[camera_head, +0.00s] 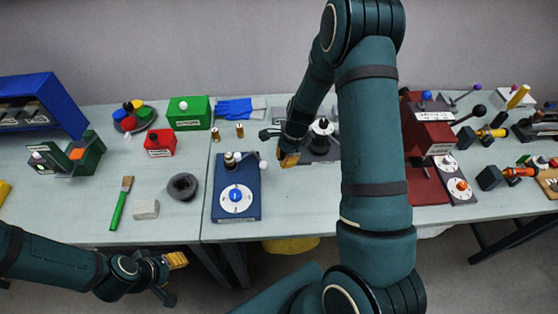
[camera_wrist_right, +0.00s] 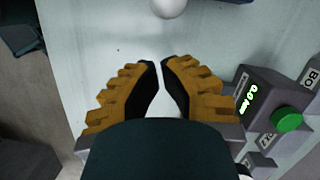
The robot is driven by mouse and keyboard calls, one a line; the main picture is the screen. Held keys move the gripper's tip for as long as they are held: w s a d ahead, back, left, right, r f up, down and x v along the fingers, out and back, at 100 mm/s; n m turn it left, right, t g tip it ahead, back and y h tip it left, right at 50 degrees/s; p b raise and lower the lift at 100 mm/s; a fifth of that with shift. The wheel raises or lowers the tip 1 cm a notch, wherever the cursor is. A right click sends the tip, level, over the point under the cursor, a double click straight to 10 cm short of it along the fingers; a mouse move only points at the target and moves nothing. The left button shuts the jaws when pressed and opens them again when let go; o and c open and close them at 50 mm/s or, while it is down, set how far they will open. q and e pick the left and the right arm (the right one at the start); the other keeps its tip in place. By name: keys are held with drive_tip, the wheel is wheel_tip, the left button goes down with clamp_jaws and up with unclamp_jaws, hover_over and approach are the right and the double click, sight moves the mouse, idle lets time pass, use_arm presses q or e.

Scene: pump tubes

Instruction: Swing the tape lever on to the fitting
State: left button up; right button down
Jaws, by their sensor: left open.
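A blue unit (camera_head: 236,212) with a white dial stands mid-table in the head view. At its back are a small brass fitting (camera_head: 229,158) and a lever ending in a white ball (camera_head: 263,165). I cannot tell for sure which lever is the tape lever. A white ball (camera_wrist_right: 168,8) shows at the top edge of the right wrist view, ahead of the fingertips. My right gripper (camera_head: 289,160) is right of the blue unit; its fingertips (camera_wrist_right: 161,64) nearly meet, with nothing between them. My left gripper (camera_head: 176,261) is open and empty, low in front of the table.
A grey unit (camera_head: 321,147) with a black-knobbed lever (camera_head: 265,134) stands close behind my right gripper. A box with a green button (camera_wrist_right: 287,119) is at right in the wrist view.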

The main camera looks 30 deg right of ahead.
use_arm(q)
drive_tip(key=shift+d+r+p, duration=0.15)
drive_tip(key=shift+r+p, duration=0.15)
drive_tip(key=shift+r, duration=0.1)
use_arm(e)
drive_tip(key=v, duration=1)
drive_tip(key=shift+s+d, duration=0.2)
drive_tip(key=shift+d, duration=0.2)
use_arm(q)
drive_tip(key=shift+s, duration=0.15)
